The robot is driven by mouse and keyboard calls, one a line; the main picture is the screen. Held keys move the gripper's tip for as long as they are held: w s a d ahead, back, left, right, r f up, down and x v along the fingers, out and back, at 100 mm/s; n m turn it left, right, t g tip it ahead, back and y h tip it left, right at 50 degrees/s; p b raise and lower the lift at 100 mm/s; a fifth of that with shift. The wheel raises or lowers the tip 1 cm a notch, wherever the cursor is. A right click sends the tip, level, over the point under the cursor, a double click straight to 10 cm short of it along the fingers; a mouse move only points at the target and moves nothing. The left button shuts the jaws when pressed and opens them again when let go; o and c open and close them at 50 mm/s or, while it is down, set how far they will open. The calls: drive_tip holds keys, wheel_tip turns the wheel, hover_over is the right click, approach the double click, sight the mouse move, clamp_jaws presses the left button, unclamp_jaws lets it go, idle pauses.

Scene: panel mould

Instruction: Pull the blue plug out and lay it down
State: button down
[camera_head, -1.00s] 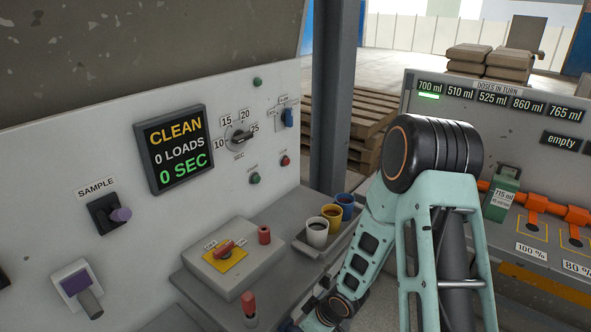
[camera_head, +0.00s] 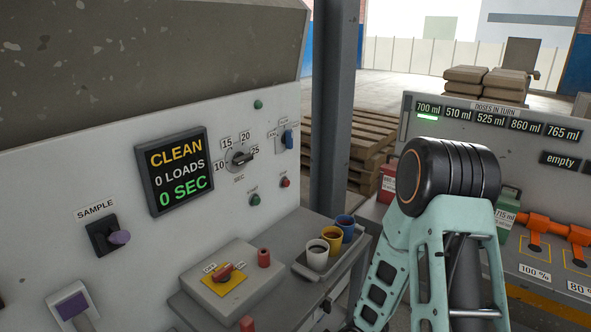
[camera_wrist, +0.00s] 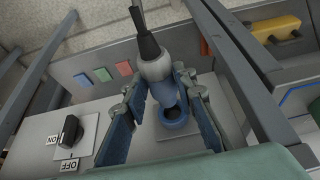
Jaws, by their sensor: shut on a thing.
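The blue plug (camera_wrist: 155,70) shows in the wrist view, with a pale grey collar and a dark cable running up from it. My gripper (camera_wrist: 165,108) is shut on it, one finger on each side. Just below the plug is a blue ring socket (camera_wrist: 174,128) on a grey plate. Part of the socket's dark opening shows. I cannot tell whether the plug's tip is still inside it or just above it. The gripper and plug are not visible in the head view, where only my arm shows.
A black ON/OFF knob (camera_wrist: 71,130) sits left of the socket, with coloured tabs (camera_wrist: 103,74) behind. Grey rails (camera_wrist: 240,65) run close on the right, and a yellow object (camera_wrist: 275,31) lies beyond. In the head view, a tray (camera_head: 345,262) holds cups beside the panel.

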idle(0.3)
drive_tip(key=shift+s+d, duration=0.6)
drive_tip(key=shift+d, duration=0.2)
drive_tip(key=shift+s+d, duration=0.6)
drive_tip(key=shift+d, duration=0.2)
